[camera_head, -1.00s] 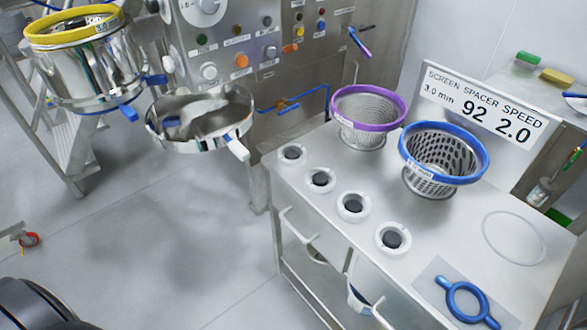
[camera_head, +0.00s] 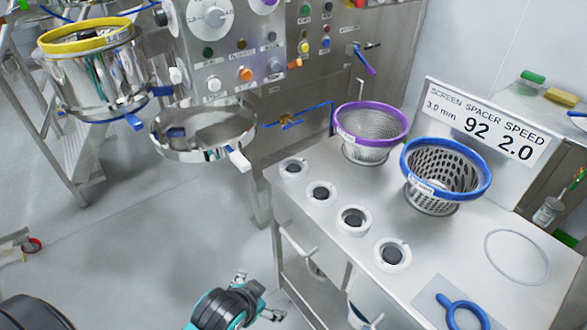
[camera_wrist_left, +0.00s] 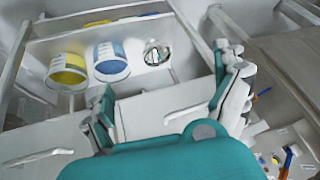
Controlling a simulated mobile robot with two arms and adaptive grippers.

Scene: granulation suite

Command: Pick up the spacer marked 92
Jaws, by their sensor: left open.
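Several white ring-shaped spacers with dark centres stand in a row along the near left edge of the steel table. They are the farthest spacer (camera_head: 293,168), the second spacer (camera_head: 320,192), the third spacer (camera_head: 353,220) and the nearest spacer (camera_head: 392,254). I cannot read any number on them. A sign (camera_head: 487,125) behind them reads spacer 92. My left gripper (camera_head: 260,297) is open and empty, left of the table and apart from the spacers. Its spread fingers also show in the left wrist view (camera_wrist_left: 170,97). My right gripper is not in view.
A purple-rimmed basket (camera_head: 371,123) and a blue-rimmed basket (camera_head: 442,186) stand behind the spacers. A clear ring (camera_head: 517,258) and a blue handled ring (camera_head: 464,315) lie on the right. Yellow (camera_wrist_left: 68,72) and blue (camera_wrist_left: 110,65) containers sit below in the wrist view.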

